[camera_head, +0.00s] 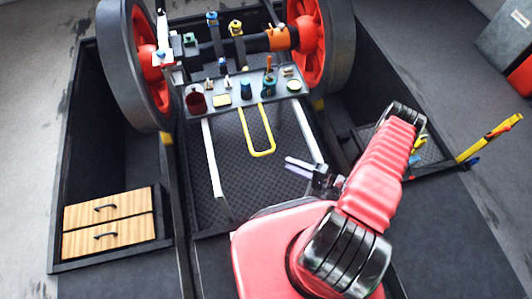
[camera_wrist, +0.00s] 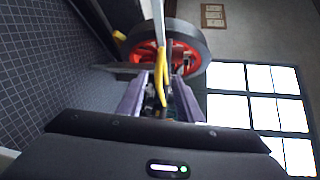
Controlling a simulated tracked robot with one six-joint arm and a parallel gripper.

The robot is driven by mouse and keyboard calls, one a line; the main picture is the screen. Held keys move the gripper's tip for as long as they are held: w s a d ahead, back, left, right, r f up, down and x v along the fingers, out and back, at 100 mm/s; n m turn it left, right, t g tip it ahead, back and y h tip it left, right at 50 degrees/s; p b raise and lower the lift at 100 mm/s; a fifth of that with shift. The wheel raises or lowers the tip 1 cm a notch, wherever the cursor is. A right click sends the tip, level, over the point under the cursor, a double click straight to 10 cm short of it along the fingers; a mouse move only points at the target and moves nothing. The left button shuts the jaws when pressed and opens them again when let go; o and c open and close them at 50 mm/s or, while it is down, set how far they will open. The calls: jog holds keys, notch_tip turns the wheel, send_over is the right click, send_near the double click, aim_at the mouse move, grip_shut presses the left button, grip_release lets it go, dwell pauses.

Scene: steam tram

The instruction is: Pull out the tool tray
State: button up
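The tool tray (camera_head: 234,99) is a grey shelf between two large wheels in the head view, at the far end of two pale rails. Several small jars and tools stand on it. Its yellow U-shaped handle (camera_head: 262,153) extends from the front toward me. My gripper (camera_head: 287,164) is right of the handle's near end, its two fingers pointing left. In the wrist view the fingers of my gripper (camera_wrist: 160,78) are apart, and the yellow handle (camera_wrist: 163,70) appears in line between them. I see no contact with it; the depth gap is unclear.
Red-spoked wheels (camera_head: 153,66) flank the tray. A wooden drawer unit (camera_head: 108,222) stands at left. Dark pit walls (camera_head: 182,195) run alongside. A side tray (camera_head: 432,153) with a yellow bar lies at right. The patterned floor (camera_head: 228,160) between the rails is clear.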

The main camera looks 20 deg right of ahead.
aim_at(264, 153)
jog(key=shift+x, duration=6.9)
grip_shut()
